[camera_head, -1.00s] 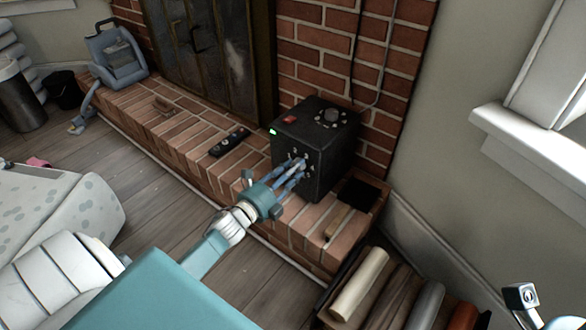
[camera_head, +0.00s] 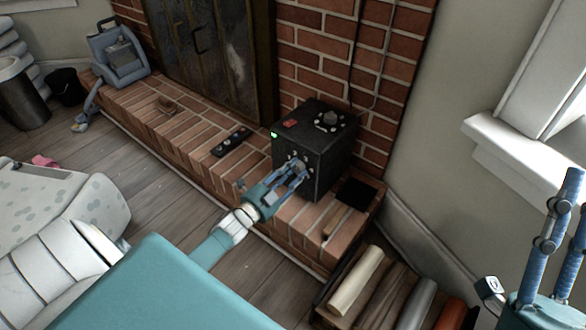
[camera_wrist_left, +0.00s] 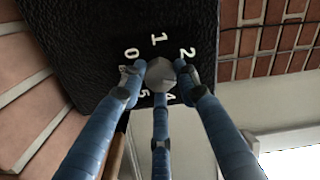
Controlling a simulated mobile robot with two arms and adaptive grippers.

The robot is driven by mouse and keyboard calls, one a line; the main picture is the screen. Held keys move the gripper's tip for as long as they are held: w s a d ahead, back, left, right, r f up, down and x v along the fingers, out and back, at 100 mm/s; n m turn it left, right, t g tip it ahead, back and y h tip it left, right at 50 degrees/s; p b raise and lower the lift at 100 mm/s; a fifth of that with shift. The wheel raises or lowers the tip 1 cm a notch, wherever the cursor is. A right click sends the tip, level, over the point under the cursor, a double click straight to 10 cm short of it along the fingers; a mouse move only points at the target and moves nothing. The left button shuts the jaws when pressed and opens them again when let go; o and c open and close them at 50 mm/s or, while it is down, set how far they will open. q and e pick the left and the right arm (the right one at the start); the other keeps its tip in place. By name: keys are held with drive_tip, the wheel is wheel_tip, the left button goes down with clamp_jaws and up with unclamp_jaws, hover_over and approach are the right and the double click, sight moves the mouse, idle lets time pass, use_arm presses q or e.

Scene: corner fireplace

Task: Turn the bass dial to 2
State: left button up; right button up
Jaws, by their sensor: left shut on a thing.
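The black speaker box (camera_head: 335,160) stands on the brick hearth. In the left wrist view, the bass dial, a grey faceted knob (camera_wrist_left: 160,74), is on its textured black face (camera_wrist_left: 95,35). White numbers 0, 1, 2, 4 and 5 show around it; 3 is hidden behind my fingers. I cannot tell which number the dial points at. My left gripper (camera_head: 297,165) is shut on the dial, with its blue fingers around it. My right gripper (camera_head: 528,245) is at the lower right of the head view, fingers spread, empty and away from the speaker.
A second dial (camera_head: 329,119) and a red switch (camera_head: 289,123) are on the box's top. A black remote (camera_head: 232,141) lies on the hearth (camera_head: 190,130) to the left. A crate with rolled items (camera_head: 355,283) stands in front. A window sill (camera_head: 525,150) is at right.

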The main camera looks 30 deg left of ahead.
use_arm(q)
drive_tip(key=n, duration=0.2)
drive_tip(key=n+p, duration=0.1)
drive_tip(key=shift+d+n, duration=0.2)
drive_tip(key=shift+n, duration=0.2)
drive_tip(key=n+p, duration=0.1)
drive_tip(key=n, duration=0.3)
drive_tip(key=shift+s, duration=0.1)
drive_tip(key=shift+n, duration=1.1)
use_arm(e)
drive_tip(key=w+f+g+h, duration=0.3)
drive_tip(key=w+f+g, duration=0.4)
drive_tip(key=f, duration=0.6)
drive_tip(key=shift+w+a+g, duration=0.25)
drive_tip(key=shift+w+g, duration=0.05)
drive_tip(key=shift+w, duration=0.15)
use_arm(q)
drive_tip(key=o, duration=1.2)
drive_tip(key=shift+c, duration=0.2)
use_arm(e)
drive_tip(key=shift+r, duration=0.1)
use_arm(q)
drive_tip(key=shift+a, duration=0.1)
drive_tip(key=s, duration=1.2)
drive_tip(key=shift+a, duration=0.45)
